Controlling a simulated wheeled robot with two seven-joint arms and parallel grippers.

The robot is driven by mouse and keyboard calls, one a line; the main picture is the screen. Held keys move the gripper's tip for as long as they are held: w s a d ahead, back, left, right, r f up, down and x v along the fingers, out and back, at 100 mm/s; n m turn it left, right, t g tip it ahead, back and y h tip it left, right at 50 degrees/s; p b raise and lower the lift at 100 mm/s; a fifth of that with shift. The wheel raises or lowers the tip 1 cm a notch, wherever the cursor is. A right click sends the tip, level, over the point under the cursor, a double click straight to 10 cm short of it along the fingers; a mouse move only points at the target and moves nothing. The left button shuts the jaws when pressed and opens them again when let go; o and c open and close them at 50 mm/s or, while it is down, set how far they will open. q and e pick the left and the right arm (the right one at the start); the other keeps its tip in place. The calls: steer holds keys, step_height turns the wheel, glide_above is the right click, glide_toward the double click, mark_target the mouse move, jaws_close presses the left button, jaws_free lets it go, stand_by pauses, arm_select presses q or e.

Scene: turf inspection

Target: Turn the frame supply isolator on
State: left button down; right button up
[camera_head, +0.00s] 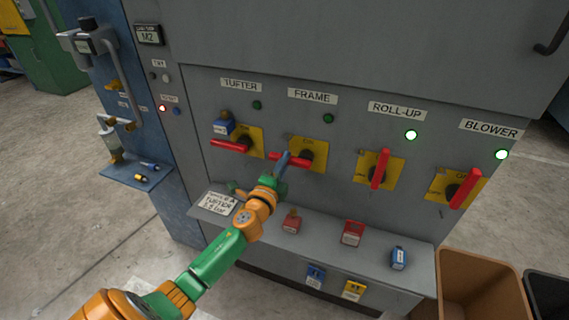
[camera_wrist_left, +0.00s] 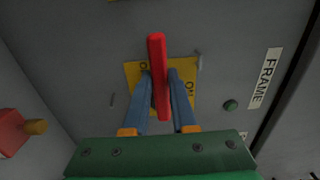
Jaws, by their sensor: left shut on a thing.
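The frame supply isolator is a red bar handle (camera_head: 303,164) on a yellow plate (camera_head: 321,149) under the FRAME label (camera_head: 312,96). The handle lies roughly horizontal across the plate. The round FRAME lamp (camera_head: 328,118) is dark green and unlit. My left gripper (camera_head: 284,161) is at the left part of this handle. In the left wrist view its blue fingers (camera_wrist_left: 160,80) stand on either side of the red handle (camera_wrist_left: 157,50), shut on it. The fingers partly cover the yellow plate (camera_wrist_left: 187,68). My right gripper is not in view.
The roll-up (camera_head: 380,169) and blower (camera_head: 465,189) handles are near upright, with lit lamps. A shelf (camera_head: 325,243) with padlocks juts out below. A brown bin (camera_head: 485,283) stands right.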

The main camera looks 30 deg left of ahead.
mark_target(302, 156)
arm_select(q)
steer(key=m, duration=0.1)
steer(key=r+m+p, duration=0.1)
steer(key=m, duration=0.1)
steer(key=r+m+p, duration=0.1)
steer(key=shift+d+m, duration=0.25)
steer(key=shift+m, duration=0.05)
steer(key=d+m+p, duration=0.1)
steer(key=m+p, duration=0.1)
steer(key=m, duration=0.2)
steer(key=d+r+m+p, duration=0.1)
steer(key=m+p, duration=0.1)
steer(key=m, duration=0.2)
steer(key=w+d+r+m+p, duration=0.1)
steer(key=m, duration=0.2)
steer(key=shift+d+r+m+p, duration=0.15)
steer(key=shift+d+m+p, duration=0.15)
steer(key=shift+m+p, duration=0.1)
steer(key=shift+d+m, duration=0.25)
steer(key=shift+m, duration=0.45)
